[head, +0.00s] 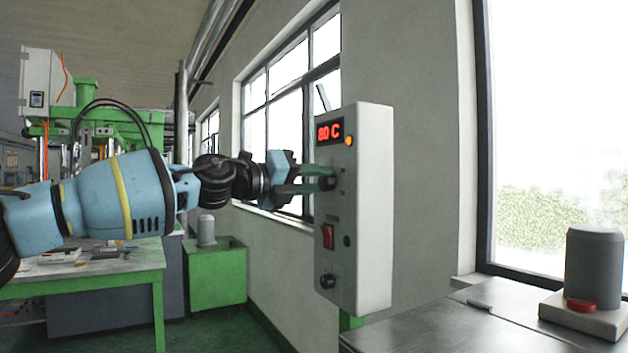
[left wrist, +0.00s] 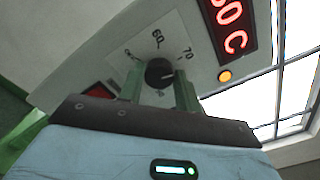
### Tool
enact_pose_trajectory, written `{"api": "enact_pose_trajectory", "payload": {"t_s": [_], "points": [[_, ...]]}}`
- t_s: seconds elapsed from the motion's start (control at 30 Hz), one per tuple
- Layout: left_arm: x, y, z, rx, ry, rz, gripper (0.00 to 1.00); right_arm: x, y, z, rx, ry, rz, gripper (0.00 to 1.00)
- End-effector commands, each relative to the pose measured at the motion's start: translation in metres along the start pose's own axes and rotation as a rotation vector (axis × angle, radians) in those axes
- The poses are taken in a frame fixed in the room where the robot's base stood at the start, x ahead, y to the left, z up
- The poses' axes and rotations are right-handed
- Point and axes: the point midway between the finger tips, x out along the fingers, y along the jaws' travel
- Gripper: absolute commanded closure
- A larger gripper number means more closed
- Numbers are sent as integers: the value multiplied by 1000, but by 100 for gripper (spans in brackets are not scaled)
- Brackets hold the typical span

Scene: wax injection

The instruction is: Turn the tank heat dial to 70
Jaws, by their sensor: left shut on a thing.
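The control box (head: 358,215) is mounted in front of the wall, with its panel facing left. Its red display (head: 329,131) seems to read 80 C; the first digit is blurred. My left gripper (head: 318,179) reaches in from the left with its green fingers shut on the upper knob, the heat dial (head: 328,182). In the left wrist view the dark dial (left wrist: 159,72) sits between the fingers, over a plate marked 60 and 70. The dial's pale pointer line points right, past the 70. Other marks are partly hidden by the fingers. My right gripper is out of view.
An amber lamp (head: 349,140) is beside the display. A red switch (head: 328,236) and a lower knob (head: 328,281) sit below the dial. A metal table (head: 480,325) with a grey cylinder (head: 594,262) stands at right; a green-framed table (head: 110,268) stands at left.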

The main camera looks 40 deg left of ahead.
Motion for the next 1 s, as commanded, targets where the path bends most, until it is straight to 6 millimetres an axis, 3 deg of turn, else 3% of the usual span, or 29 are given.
{"api": "enact_pose_trajectory", "payload": {"t_s": [0.4, 1.0], "points": [[0, 1, 0, -217, 1, 0, 89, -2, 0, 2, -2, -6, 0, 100], [0, 1, -1, -256, 2, 0, 89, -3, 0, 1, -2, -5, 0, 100]]}}
